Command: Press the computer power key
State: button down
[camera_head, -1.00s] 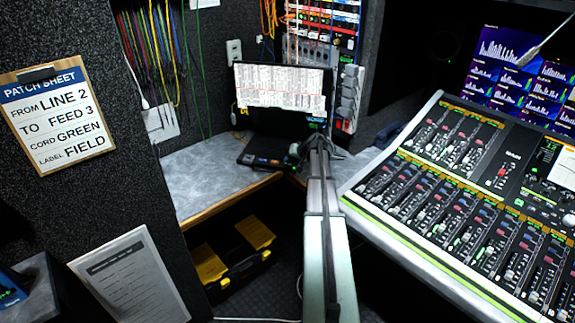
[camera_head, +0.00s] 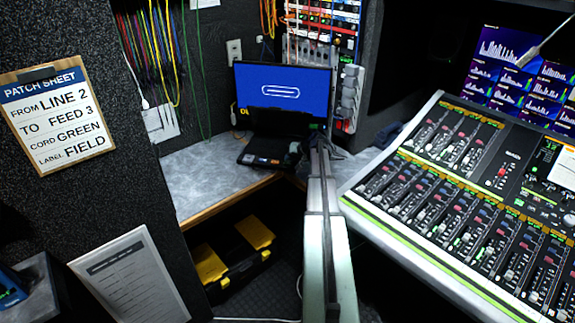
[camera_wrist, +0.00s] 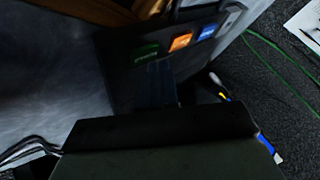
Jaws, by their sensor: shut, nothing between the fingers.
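The computer is an open black laptop (camera_head: 283,92) on the corner desk. Its screen is lit blue with a white rounded outline. The power key itself cannot be made out in either view. My gripper (camera_head: 299,150) is at the right side of the laptop's base, partly hidden by my arm. In the wrist view, the gripper (camera_wrist: 163,85) is dark and shut with nothing held. It overlaps the dark laptop base (camera_wrist: 215,50), which carries green, orange and blue stickers. Whether the fingertips touch the laptop cannot be told.
The grey desk (camera_head: 205,180) is clear left of the laptop. A patch panel with cords (camera_head: 325,35) stands behind it. A mixing console (camera_head: 470,200) fills the right. A black and yellow case (camera_head: 232,250) lies below the desk. A patch sheet clipboard (camera_head: 55,115) hangs at left.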

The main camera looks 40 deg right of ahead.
aim_at(289, 165)
jog(key=shift+r, duration=0.35)
jog(key=shift+r, duration=0.15)
jog(key=shift+r, duration=2.35)
